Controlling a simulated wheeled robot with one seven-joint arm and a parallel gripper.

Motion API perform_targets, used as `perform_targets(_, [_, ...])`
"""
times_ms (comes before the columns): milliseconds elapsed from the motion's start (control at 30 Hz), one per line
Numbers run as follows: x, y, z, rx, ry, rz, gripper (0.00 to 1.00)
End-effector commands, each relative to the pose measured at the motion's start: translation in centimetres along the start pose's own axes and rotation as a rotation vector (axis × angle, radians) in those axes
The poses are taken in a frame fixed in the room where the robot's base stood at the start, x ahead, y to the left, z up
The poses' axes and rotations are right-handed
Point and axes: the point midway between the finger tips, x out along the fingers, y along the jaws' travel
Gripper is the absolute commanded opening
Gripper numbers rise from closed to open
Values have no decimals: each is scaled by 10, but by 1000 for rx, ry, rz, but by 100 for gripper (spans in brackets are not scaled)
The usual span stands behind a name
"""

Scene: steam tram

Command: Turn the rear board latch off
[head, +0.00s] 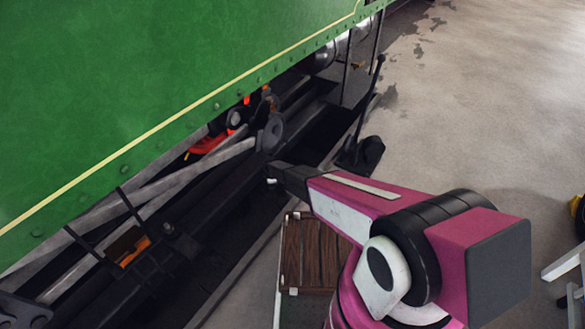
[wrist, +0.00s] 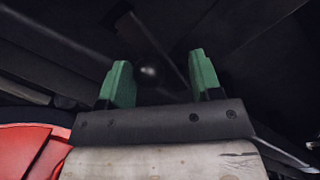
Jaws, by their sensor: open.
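My gripper (wrist: 163,80) shows in the wrist view with its two green fingers apart and nothing clearly held between them. A small pale round spot (wrist: 149,71) and a dark slanting bar (wrist: 158,45) appear behind the gap; I cannot tell how far off they are, or whether either is part of the latch. In the head view my pink arm reaches left to the dark underframe of the green tram, and the green fingers cannot be made out. I cannot identify the rear board latch with certainty in either view.
The green tram side panel (head: 150,80) overhangs dark beams and grey rods (head: 190,178). A tall black lever (head: 369,100) stands beyond my arm. A brown wooden board (head: 312,255) lies low beside the underframe. Open concrete floor (head: 460,110) lies to the right.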

Motion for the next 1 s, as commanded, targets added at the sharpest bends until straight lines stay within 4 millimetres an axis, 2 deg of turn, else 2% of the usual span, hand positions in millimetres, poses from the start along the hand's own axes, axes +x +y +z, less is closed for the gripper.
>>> perform_targets(500, [-5,-23,-2,407,-81,-1,58])
perform_targets(1000, [-8,-42,-12,809,-159,-1,58])
